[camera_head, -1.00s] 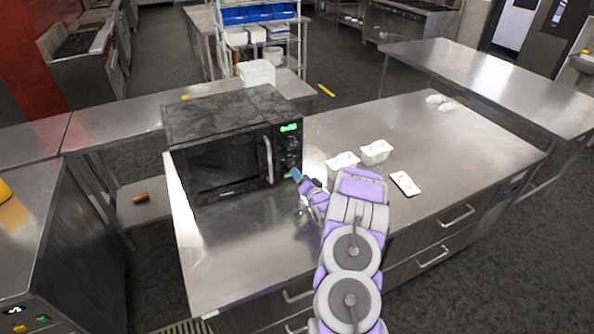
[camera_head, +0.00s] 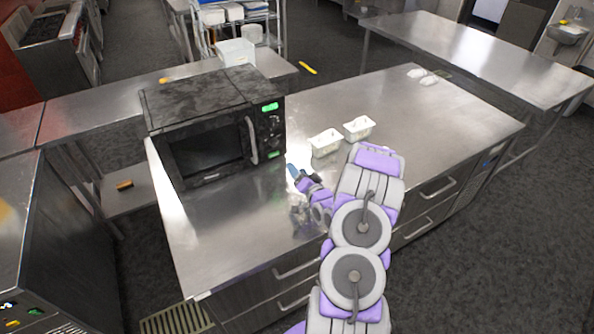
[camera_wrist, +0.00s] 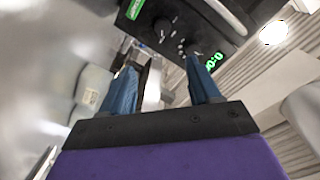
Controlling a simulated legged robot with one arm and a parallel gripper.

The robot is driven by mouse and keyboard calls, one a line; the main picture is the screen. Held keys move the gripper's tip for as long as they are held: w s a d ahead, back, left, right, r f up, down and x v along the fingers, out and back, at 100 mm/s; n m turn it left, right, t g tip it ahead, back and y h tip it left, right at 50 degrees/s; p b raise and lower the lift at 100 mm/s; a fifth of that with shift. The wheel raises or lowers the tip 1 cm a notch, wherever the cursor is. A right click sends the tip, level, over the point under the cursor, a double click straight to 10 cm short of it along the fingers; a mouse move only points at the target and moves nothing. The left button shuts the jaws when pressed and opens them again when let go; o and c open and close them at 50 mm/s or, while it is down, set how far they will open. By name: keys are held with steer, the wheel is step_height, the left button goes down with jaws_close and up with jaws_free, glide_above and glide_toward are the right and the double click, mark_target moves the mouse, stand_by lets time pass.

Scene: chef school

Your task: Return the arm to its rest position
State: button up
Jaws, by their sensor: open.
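My arm, purple and grey, reaches over the front of the steel counter (camera_head: 225,235) in the head view. My gripper (camera_head: 294,172) is at its end, just right of the black microwave (camera_head: 205,150), with blue fingertips showing. In the wrist view the two blue fingers of my gripper (camera_wrist: 165,85) stand apart with nothing held between them. The microwave's control panel (camera_wrist: 180,30) with green displays shows beyond the fingers. The microwave door looks shut.
Two white containers (camera_head: 325,142) (camera_head: 359,128) stand on the counter right of the microwave. Crumpled white items (camera_head: 422,76) lie at its far end. Another steel table (camera_head: 480,55) stands behind to the right. The counter's right part is clear.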

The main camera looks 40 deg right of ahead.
steer(key=shift+w, duration=0.1)
steer(key=w+a+r+n+g+y, duration=0.2)
steer(key=w+a+r+n+g, duration=0.2)
steer(key=a, duration=0.4)
steer(key=s+a+r+n+g+b, duration=0.1)
steer(key=s+a+r+n+g, duration=0.1)
steer(key=s+a+r+g, duration=0.3)
steer(key=s+a+r+n+g+b, duration=0.1)
steer(key=s+a, duration=0.1)
steer(key=a, duration=0.5)
steer(key=s+a+r+n+g+y, duration=0.1)
steer(key=s+a+r+g, duration=0.2)
steer(key=s+a, duration=0.3)
steer(key=s+a+r+n+g+b, duration=0.1)
steer(key=s+a, duration=0.6)
steer(key=s, duration=1)
steer(key=s+a+r+n+g+y, duration=0.1)
steer(key=s+a+r+n+g, duration=0.2)
steer(key=s, duration=0.8)
steer(key=a+r+g, duration=0.1)
steer(key=a+r, duration=0.1)
steer(key=a, duration=0.1)
steer(key=shift+s+a+g+y, duration=0.25)
steer(key=shift+a+g+y, duration=0.05)
steer(key=shift+w, duration=0.1)
